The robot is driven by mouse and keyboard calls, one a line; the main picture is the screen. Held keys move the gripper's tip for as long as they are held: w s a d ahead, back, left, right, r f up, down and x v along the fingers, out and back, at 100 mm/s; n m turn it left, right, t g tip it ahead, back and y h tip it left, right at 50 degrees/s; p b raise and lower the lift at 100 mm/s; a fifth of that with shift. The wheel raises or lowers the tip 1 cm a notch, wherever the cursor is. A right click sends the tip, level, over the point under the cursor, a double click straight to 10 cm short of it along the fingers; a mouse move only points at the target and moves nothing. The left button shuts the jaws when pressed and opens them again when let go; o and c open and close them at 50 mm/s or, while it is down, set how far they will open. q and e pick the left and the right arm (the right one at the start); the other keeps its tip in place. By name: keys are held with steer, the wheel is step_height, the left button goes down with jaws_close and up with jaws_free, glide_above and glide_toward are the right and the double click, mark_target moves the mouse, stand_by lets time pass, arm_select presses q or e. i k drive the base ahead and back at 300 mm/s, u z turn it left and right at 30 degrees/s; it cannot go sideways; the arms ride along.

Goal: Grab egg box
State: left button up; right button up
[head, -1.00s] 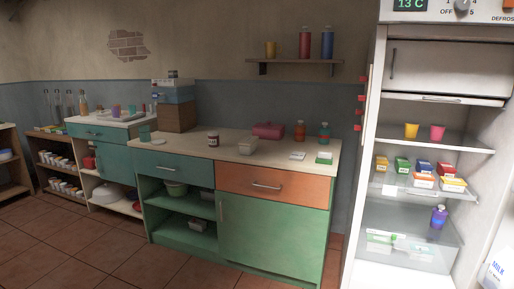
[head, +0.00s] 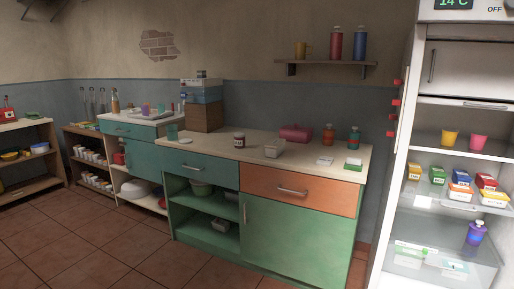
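I cannot tell for certain which thing is the egg box. A pink lidded box (head: 296,132) sits farther back on the same counter. Several small coloured cartons (head: 460,184) stand on a shelf of the open fridge at the right. Neither of my grippers shows in the head view.
A wooden shelf unit (head: 30,165) stands at far left. The tiled floor (head: 95,238) in front is clear.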

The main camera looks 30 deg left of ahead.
mark_target(274, 149)
steer(key=u, duration=1)
steer(key=i, duration=0.95)
steer(key=u, duration=1)
steer(key=i, duration=1.45)
steer(key=z, duration=0.2)
